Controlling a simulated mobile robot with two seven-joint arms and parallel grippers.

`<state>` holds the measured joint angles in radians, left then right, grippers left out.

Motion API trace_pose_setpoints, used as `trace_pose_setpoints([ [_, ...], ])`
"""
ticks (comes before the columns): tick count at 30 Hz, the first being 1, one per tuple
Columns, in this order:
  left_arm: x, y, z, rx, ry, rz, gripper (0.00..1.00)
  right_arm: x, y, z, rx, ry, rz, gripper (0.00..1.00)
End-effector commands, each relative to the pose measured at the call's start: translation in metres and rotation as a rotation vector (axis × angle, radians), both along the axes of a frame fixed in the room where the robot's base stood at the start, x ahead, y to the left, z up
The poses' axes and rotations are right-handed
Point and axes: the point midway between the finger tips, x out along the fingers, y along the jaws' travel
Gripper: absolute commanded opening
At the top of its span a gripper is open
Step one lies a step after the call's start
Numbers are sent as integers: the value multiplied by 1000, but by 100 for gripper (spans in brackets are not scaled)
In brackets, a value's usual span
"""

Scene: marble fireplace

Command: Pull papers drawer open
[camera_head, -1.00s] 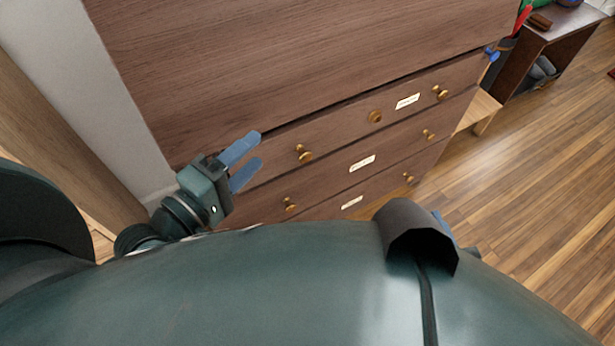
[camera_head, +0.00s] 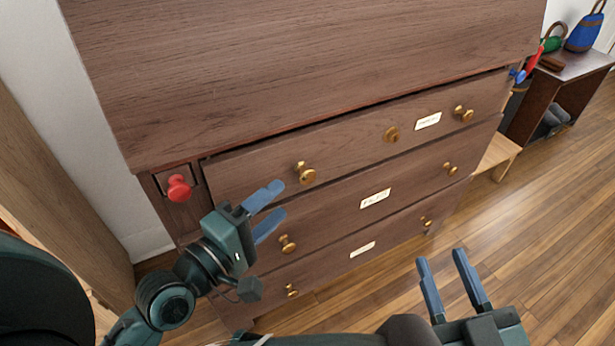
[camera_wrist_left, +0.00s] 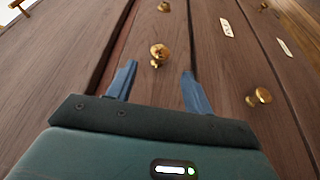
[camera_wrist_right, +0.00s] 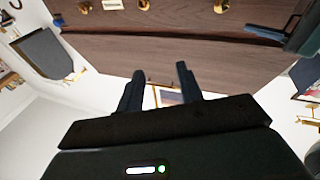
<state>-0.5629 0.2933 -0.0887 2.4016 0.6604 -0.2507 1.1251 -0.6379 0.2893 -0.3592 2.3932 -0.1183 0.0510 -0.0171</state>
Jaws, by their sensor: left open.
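A brown wooden chest has three stacked long drawers, each with a white label too small to read, so I cannot tell which is the papers drawer. The top drawer (camera_head: 350,150) has a left brass knob (camera_head: 305,173), a right knob (camera_head: 464,113) and a label (camera_head: 428,121). The middle drawer's label (camera_head: 375,198) and left knob (camera_head: 287,243) show below. My right gripper (camera_head: 441,256) is open and empty, apart from the chest.
A small red knob (camera_head: 179,187) sits at the chest's upper left. A wooden stool (camera_head: 497,155) and a dark shelf (camera_head: 545,100) with bags stand to the right. Wood floor (camera_head: 540,220) is clear at the right. A white wall is left of the chest.

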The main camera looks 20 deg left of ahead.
Motion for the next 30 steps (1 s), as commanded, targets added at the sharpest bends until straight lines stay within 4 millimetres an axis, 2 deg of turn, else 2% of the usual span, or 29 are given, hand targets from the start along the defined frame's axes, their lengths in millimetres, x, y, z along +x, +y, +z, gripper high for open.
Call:
trace_pose_setpoints([
  [9, 55, -22, -1, -2, -3, 1, 51, 0, 2, -1, 24, -4, 9, 36],
  [15, 77, -32, -1, -3, -1, 0, 51, 1, 2, -3, 39, 1, 14, 36],
  [27, 84, -35, 0, 0, 2, -1, 51, 1, 3, -1, 44, 1, 17, 36],
  [30, 84, -35, 0, 0, 2, 0, 45, 1, 3, -1, 44, 0, 18, 36],
])
